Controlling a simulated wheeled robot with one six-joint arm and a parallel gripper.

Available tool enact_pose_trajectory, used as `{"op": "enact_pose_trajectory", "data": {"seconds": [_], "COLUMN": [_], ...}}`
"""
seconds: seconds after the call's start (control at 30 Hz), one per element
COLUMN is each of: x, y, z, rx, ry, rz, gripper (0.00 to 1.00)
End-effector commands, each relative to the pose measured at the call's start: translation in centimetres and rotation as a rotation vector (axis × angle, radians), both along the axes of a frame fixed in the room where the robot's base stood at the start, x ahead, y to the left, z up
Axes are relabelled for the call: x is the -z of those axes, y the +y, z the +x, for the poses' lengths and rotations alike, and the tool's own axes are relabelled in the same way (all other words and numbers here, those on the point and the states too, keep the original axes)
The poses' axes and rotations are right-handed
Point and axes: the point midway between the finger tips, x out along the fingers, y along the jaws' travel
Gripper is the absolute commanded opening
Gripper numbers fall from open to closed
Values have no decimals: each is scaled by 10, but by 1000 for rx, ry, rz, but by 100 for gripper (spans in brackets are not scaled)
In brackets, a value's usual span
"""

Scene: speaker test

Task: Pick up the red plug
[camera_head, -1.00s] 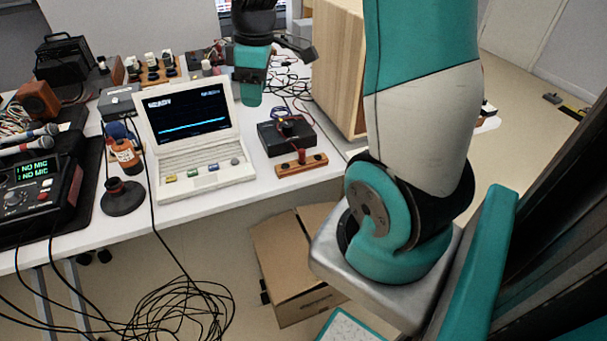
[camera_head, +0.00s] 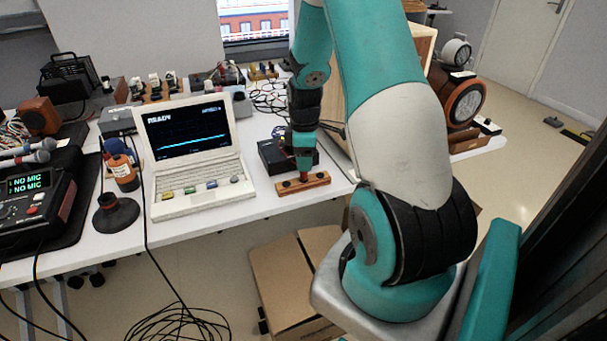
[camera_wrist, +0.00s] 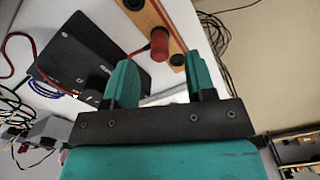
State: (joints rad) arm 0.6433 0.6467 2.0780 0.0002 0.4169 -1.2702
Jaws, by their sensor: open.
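The red plug (camera_wrist: 160,43) stands in a wooden strip (camera_wrist: 148,15) with dark sockets in the wrist view. A thin red lead curves near it. My gripper (camera_wrist: 163,78) is open, its two teal fingers on either side of the plug's line, with the plug just beyond the fingertips. I cannot tell whether they touch. In the head view my gripper (camera_head: 303,152) points down over the wooden strip (camera_head: 318,181) at the table's front edge. The plug is small and mostly hidden there below the fingers.
A black box (camera_head: 272,157) with a label sits beside the strip, close to my gripper. A white laptop-like terminal (camera_head: 205,190) stands to the left. Cables lie behind the box.

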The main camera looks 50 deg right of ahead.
Motion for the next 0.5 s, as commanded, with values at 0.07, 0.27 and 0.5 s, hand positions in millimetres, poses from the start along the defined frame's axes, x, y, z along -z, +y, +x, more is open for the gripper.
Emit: {"op": "enact_pose_trajectory", "data": {"seconds": [0.07, 0.27, 0.5], "x": [7, 37, 53], "y": [0, 1, 1], "z": [0, 2, 2], "rx": [0, 0, 0], "ry": [1, 3, 0], "rz": [2, 3, 0], "gripper": [50, 50, 50]}}
